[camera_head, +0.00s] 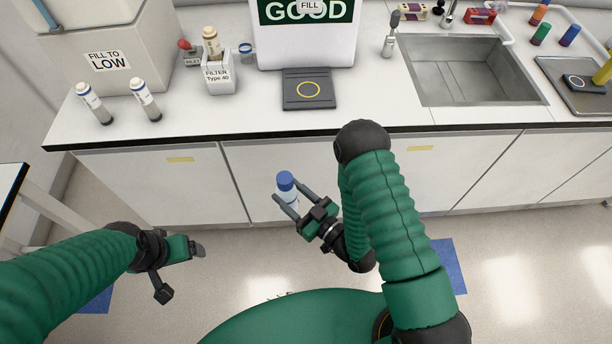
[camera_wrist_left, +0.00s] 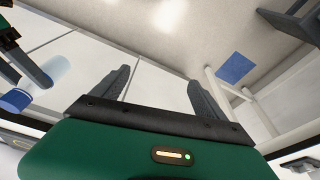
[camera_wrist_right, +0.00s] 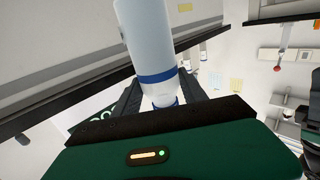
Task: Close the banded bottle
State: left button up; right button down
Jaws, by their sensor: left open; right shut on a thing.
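A white bottle with a blue top (camera_head: 286,181) is upright in my right gripper (camera_head: 287,191), in front of the counter and above the floor. The right wrist view shows its pale body and a blue band (camera_wrist_right: 158,76), with a narrower part beyond. I cannot tell whether the blue top is a cap fully seated. It also shows in the left wrist view, its blue end (camera_wrist_left: 15,100) at the left. My right gripper is shut on the bottle. My left gripper (camera_head: 182,272) is open and empty, lower left of the bottle and apart from it.
On the counter (camera_head: 370,105) stand two blue-banded tubes (camera_head: 90,100), a filter holder (camera_head: 219,75), a small blue and white round piece (camera_head: 246,52) and a dark pad (camera_head: 308,90). A sink (camera_head: 465,70) is at right. The space between my grippers is free.

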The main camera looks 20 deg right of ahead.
jog(key=a+y, duration=0.1)
jog(key=s+a+f+n+g+y, duration=0.1)
jog(key=a, duration=0.1)
jog(key=a+f+n+g, duration=0.1)
jog(key=shift+s+a+f+y, duration=0.15)
jog(key=shift+s+a+y, duration=0.05)
jog(key=shift+s+y, duration=0.2)
